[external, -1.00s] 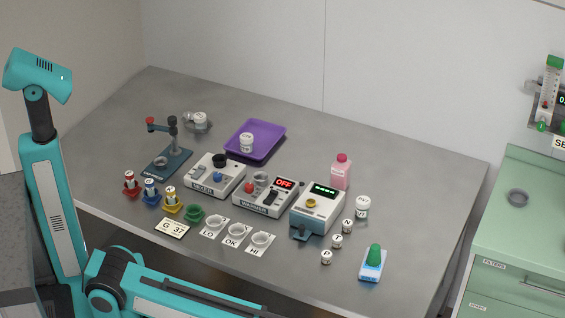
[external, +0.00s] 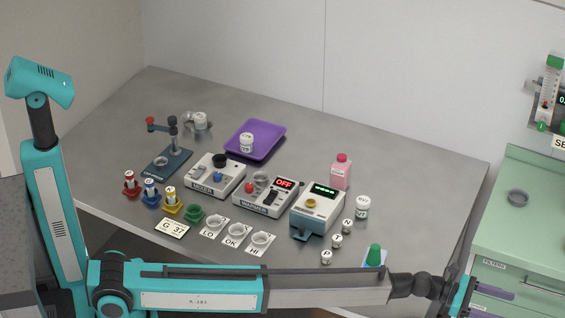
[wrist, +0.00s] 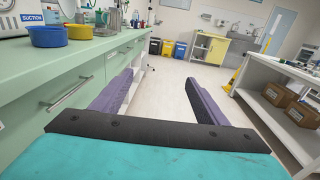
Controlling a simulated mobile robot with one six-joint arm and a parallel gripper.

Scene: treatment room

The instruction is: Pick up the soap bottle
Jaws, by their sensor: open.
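A pink bottle (external: 341,174) with a darker pink cap stands upright on the grey table, right of the centre. It is the only thing there that looks like a soap bottle; I cannot read a label on it. My gripper (external: 494,303) is at the lower right of the external view, past the table's right edge and well away from the bottle. In the wrist view my gripper (wrist: 160,82) has its two purple fingers wide apart with nothing between them. The pink bottle is not recognisable in the wrist view.
A white-lidded jar (external: 363,207) and a grey machine (external: 316,210) stand close to the bottle. A purple tray (external: 275,133) lies to the left. A green cabinet (external: 530,220) stands right of the table. The wrist view shows open floor (wrist: 165,85) ahead and a green counter (wrist: 70,68) at left.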

